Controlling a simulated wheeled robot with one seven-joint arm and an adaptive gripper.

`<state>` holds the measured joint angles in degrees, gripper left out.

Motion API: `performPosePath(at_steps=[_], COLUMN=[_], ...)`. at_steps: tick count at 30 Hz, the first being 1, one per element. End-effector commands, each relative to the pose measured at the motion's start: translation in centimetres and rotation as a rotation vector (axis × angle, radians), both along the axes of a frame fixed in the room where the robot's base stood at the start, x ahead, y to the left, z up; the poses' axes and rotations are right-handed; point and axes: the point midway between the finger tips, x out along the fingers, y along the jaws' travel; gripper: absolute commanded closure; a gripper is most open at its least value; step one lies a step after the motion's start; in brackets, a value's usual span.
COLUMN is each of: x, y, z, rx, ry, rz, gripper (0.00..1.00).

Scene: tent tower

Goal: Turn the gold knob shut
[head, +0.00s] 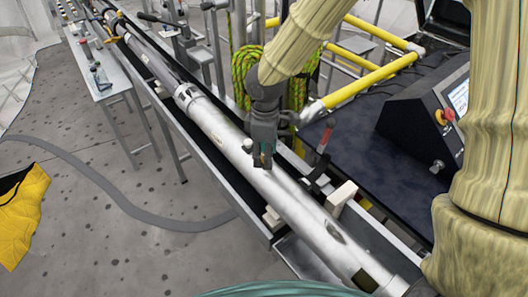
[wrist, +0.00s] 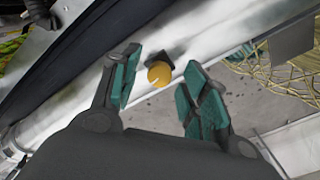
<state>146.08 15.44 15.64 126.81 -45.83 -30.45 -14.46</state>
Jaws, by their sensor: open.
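The gold knob (wrist: 159,74) is a small round yellow cap on a dark stem, set on the side of a long silver tube (wrist: 85,115). In the wrist view it shows between and beyond my open fingers, with space on both sides. My gripper (wrist: 160,95) has green finger pads and holds nothing. In the head view my gripper (head: 263,160) hangs over the middle of the silver tube (head: 215,122). I cannot make out the gold knob in the head view; the gripper may hide it.
The tube lies in a long trough with white blocks (head: 341,197) beside it. A black console (head: 430,115) stands right, with yellow rails (head: 370,82) behind. A coiled green rope (head: 243,75) hangs near my arm. A bench (head: 100,75) stands left; open floor (head: 100,165) lies below it.

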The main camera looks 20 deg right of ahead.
Motion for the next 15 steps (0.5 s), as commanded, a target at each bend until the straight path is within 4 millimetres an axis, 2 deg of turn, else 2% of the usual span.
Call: performPosePath(at_steps=[4,11,15], x=[0.0,0.0,0.0], y=[0.01,0.01,0.0], z=[0.0,0.01,0.03], rx=[0.0,0.0,-0.001], ry=[0.0,0.0,0.0], rz=[0.0,0.001,-0.001], gripper=[0.57,0.99,1.0])
